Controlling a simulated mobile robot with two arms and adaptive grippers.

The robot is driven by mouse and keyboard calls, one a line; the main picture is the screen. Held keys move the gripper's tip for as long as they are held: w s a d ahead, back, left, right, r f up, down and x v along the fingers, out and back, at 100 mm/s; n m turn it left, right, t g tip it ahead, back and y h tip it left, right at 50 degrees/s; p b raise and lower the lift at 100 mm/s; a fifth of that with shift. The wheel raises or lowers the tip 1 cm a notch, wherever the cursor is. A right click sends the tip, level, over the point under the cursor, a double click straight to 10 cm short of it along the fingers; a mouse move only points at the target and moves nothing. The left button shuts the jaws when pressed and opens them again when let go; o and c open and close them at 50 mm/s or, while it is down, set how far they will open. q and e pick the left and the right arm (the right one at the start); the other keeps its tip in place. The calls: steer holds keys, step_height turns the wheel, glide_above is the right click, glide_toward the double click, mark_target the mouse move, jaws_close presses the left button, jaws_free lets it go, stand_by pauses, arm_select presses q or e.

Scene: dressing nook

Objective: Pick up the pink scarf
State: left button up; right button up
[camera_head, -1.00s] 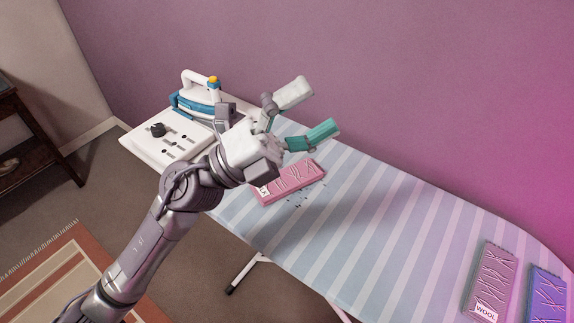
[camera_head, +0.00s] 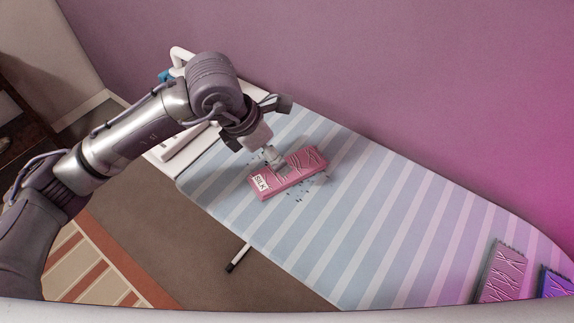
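The pink scarf (camera_head: 294,176) is a folded pink slab with a white "SILK" label at its left end. It lies on the blue-and-white striped ironing board (camera_head: 350,225), near its left part. My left gripper (camera_head: 275,162) points down over the scarf's left half, at its far edge. Its fingertips are small and partly hidden by the wrist, so I cannot tell whether they are open or touching the scarf. My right gripper is out of view.
A mauve "WOOL"-type folded piece (camera_head: 503,272) and a purple one (camera_head: 556,283) lie at the board's right end. The white iron (camera_head: 180,56) is mostly behind my arm. The board's middle is clear. A striped rug (camera_head: 100,270) lies on the floor.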

mark_target(306, 162)
arm_select(q)
steer(key=shift+x, duration=0.9)
steer(key=x, duration=0.1)
steer(key=p+x, duration=0.1)
steer(key=x, duration=0.2)
steer(key=shift+s+d+f+p, duration=0.25)
steer(key=shift+d+f+p, duration=0.05)
steer(key=shift+f, duration=0.05)
steer(key=shift+w+f, duration=0.1)
steer(key=shift+f, duration=0.15)
steer(key=c, duration=1.2)
steer(key=shift+o, duration=0.2)
steer(key=shift+r, duration=0.1)
